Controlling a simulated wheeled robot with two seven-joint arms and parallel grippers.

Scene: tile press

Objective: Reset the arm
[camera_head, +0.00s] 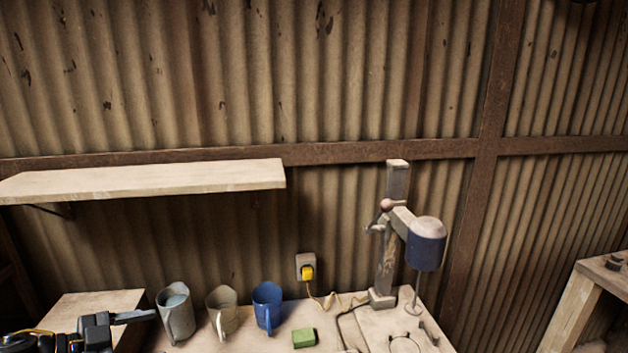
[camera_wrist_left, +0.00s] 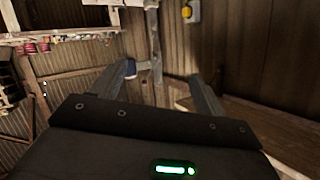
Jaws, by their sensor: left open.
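My left arm comes in at the lower left of the head view. Its gripper (camera_head: 132,317) is low in the picture, beside the light pitcher and apart from it. In the left wrist view the two fingers of this gripper (camera_wrist_left: 160,82) stand well apart with nothing held between them. My right arm and gripper are not in view.
On the bench stand a grey pitcher (camera_head: 178,325), a beige mug (camera_head: 222,316) and a blue mug (camera_head: 267,310). A green block (camera_head: 304,338) lies nearby. A press (camera_head: 426,246) stands right. A bare shelf (camera_head: 150,180) hangs above; a yellow plug (camera_head: 308,272) is on the wall.

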